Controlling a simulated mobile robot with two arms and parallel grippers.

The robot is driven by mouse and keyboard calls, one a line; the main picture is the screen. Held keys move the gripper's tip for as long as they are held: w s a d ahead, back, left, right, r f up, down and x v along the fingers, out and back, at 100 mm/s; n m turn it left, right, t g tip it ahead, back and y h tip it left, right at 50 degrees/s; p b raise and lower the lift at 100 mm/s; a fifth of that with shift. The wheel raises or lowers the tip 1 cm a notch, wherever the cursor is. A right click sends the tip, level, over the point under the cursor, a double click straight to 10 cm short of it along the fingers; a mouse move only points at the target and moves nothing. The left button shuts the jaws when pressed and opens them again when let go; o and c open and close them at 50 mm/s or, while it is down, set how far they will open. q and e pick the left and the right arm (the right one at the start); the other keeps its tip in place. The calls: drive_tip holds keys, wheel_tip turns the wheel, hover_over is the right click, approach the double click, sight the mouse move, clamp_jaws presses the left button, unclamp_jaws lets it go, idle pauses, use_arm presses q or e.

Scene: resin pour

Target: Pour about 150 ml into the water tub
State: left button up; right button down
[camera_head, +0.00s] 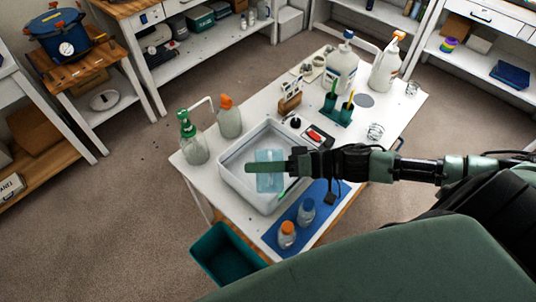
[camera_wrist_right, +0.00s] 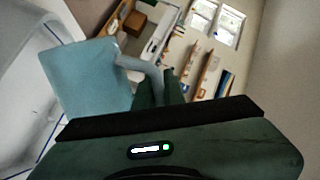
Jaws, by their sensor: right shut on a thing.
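The water tub (camera_head: 238,188) is a pale grey open box in the middle of the white table. A white wall, likely the tub's, also shows at the left of the right wrist view (camera_wrist_right: 28,75). My right gripper (camera_head: 268,166) is over the tub, shut on the handle of a light blue jug (camera_head: 269,184). The jug and its curved handle show larger in the right wrist view (camera_wrist_right: 88,75). The jug is above the tub's opening; I cannot tell how far it is tilted or what it holds. My left gripper is not in view.
Two bottles, one green-topped (camera_head: 193,145) and one orange-topped (camera_head: 229,120), stand left of the tub. Small bottles (camera_head: 287,236) stand on a blue mat (camera_head: 330,196) in front. White jugs (camera_head: 341,68) stand at the back. A teal bin (camera_head: 222,255) is beside the table.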

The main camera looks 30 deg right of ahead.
sight(258, 158)
drive_tip(key=shift+w+d+f+m+g+b, duration=0.1)
drive_tip(key=shift+w+d+m+g+b, duration=0.1)
drive_tip(key=shift+w+m+b, duration=0.35)
drive_tip(key=shift+w+d+f+m+g+b, duration=0.1)
drive_tip(key=shift+w+d+m+g+b, duration=0.15)
drive_tip(key=shift+m+b, duration=0.35)
idle(1.0)
drive_tip(key=shift+w+d, duration=0.1)
drive_tip(key=shift+w, duration=0.25)
drive_tip(key=shift+w+d+m, duration=0.1)
drive_tip(key=shift+w+m, duration=0.1)
drive_tip(key=shift+m, duration=0.05)
drive_tip(key=shift+s+a+r+n+t+p, duration=0.2)
drive_tip(key=shift+s+a+r+n+p, duration=0.1)
drive_tip(key=shift+s+n+p, duration=0.3)
drive_tip(key=shift+s+a+r+n+t+p, duration=0.15)
drive_tip(key=shift+s+a+n+p, duration=0.1)
drive_tip(key=shift+s+n+p, duration=0.25)
drive_tip(key=shift+s+a+n+p, duration=0.15)
drive_tip(key=shift+s+n+p, duration=0.15)
drive_tip(key=shift+p, duration=0.05)
drive_tip(key=shift+s+f, duration=0.15)
drive_tip(key=shift+s+a+n+t, duration=0.15)
drive_tip(key=shift+n+t, duration=0.15)
drive_tip(key=shift+n, duration=0.3)
drive_tip(key=shift+s+a+f+n+p, duration=0.15)
drive_tip(key=shift+s+n+p, duration=0.2)
drive_tip(key=shift+n+p, duration=0.25)
